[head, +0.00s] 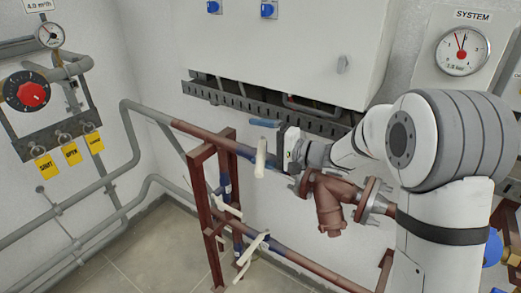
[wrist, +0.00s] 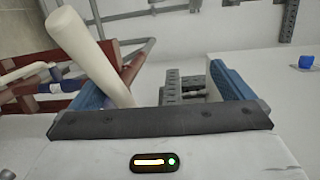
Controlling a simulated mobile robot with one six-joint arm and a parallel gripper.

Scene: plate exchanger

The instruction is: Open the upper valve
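The upper valve's cream handle (head: 260,158) stands nearly upright, across the upper pipe, beside a blue section (head: 245,151) of that pipe. My gripper (head: 266,140) is close to the right of the handle. In the wrist view the handle (wrist: 93,52) runs slanted at the left, overlapping the left finger's area. My gripper (wrist: 160,85) shows two blue fingers spread wide apart, with nothing clamped between them. Whether the handle touches the left finger cannot be told. The handle's joint with the pipe is partly hidden.
Lower cream handles (head: 253,247) sit on the lower pipe by a red-brown frame (head: 207,215). A brown flanged fitting (head: 330,200) is right of my gripper. A white cabinet (head: 290,50) and a grey slotted rail (head: 225,98) are behind and above. Yellow tags (head: 70,153) hang at left.

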